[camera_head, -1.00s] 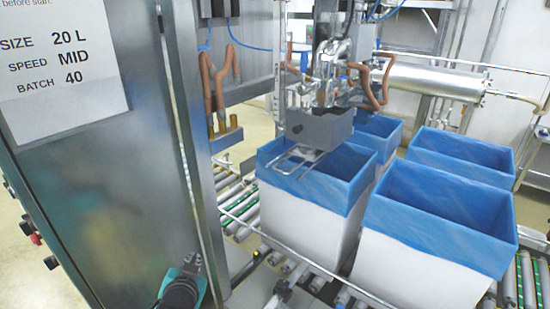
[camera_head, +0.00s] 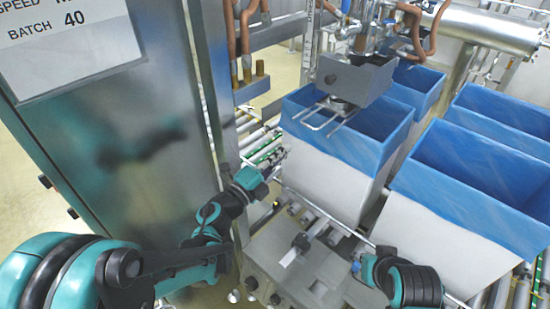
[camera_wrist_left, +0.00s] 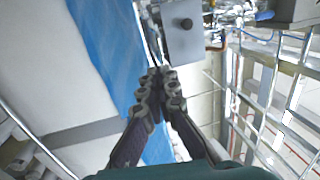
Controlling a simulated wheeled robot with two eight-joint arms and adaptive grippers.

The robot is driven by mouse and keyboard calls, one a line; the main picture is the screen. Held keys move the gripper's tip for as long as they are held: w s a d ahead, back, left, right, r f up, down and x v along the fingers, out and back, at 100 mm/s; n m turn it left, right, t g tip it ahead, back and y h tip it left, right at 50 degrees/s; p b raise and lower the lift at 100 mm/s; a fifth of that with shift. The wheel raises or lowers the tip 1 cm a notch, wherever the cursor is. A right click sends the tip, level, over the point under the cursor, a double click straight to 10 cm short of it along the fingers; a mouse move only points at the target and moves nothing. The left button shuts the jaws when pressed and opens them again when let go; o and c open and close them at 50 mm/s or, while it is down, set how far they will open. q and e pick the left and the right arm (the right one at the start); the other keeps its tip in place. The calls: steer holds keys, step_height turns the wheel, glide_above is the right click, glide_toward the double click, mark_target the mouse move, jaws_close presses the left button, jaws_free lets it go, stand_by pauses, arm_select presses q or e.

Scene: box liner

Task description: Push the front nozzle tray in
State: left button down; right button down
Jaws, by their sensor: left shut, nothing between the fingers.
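The front nozzle tray (camera_head: 350,78), a grey box with a dark round knob on its face, sits under the filling head, above the front left box. A wire frame (camera_head: 325,118) sticks out below it. My left gripper (camera_head: 279,156) is shut and empty, to the left of the front left box and lower than the tray. In the left wrist view its fingers (camera_wrist_left: 162,78) meet, with the tray's knobbed grey face (camera_wrist_left: 190,42) beyond them. My right gripper (camera_head: 358,266) shows only in part at the bottom; its fingers are unclear.
White boxes with blue liners (camera_head: 340,165) stand on the roller conveyor, with another in front at right (camera_head: 450,200). A steel cabinet (camera_head: 130,130) stands at left. Brown hoses (camera_head: 240,40) hang left of the filling head. A guard rail (camera_head: 320,210) runs along the boxes' front.

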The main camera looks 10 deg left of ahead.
arm_select(q)
steer(key=b+x, duration=0.1)
steer(key=x, duration=0.7)
steer(key=shift+w, duration=0.2)
arm_select(e)
steer(key=shift+f, duration=0.6)
